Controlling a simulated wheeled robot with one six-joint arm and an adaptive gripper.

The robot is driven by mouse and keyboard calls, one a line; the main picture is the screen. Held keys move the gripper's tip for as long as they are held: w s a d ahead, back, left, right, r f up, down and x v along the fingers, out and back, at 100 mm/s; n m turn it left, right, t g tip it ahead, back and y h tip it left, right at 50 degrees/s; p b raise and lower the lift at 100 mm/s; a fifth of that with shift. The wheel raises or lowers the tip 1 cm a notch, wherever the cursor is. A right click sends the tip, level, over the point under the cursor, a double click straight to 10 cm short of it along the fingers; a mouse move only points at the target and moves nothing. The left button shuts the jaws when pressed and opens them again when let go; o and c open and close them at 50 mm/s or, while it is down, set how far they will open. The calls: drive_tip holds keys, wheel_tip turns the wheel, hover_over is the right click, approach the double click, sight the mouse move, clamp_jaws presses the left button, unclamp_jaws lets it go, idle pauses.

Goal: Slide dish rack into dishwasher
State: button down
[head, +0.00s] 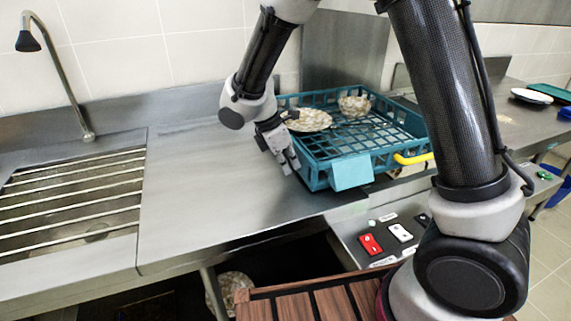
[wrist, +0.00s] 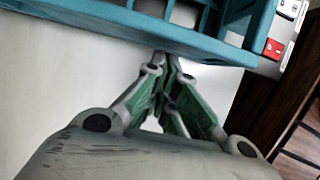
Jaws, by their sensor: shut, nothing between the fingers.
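A teal plastic dish rack (head: 318,172) sits at the right end of the steel counter, with a patterned plate (head: 310,120) and a patterned bowl (head: 355,104) inside. It has a yellow handle (head: 412,158) on its right side. My gripper (head: 290,168) is shut and empty, at the rack's left side. In the wrist view the fingertips (wrist: 165,62) reach the rack's teal edge (wrist: 130,28); I cannot tell whether they touch it. The dishwasher's control panel (head: 385,238) with red and white switches is below the rack. The dishwasher's inside is hidden behind the rack and my arm.
A sink with metal bars (head: 70,195) and a tap (head: 60,80) are at the left. The counter (head: 215,190) between sink and rack is clear. A slatted wooden surface (head: 330,300) is at the front. Another plate (head: 531,96) lies on the far right counter.

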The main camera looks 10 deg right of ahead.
drive_tip(key=w+d, duration=0.1)
drive_tip(key=d, duration=0.6)
drive_tip(key=w+d, duration=0.2)
drive_tip(key=d, duration=0.5)
drive_tip(key=w+d, duration=0.1)
drive_tip(key=d, duration=0.7)
drive_tip(key=shift+w, duration=0.15)
drive_tip(key=a, duration=0.3)
drive_tip(key=a+r, duration=0.1)
drive_tip(key=shift+s+a, duration=0.35)
drive_tip(key=v, duration=0.8)
drive_tip(key=shift+r, duration=0.45)
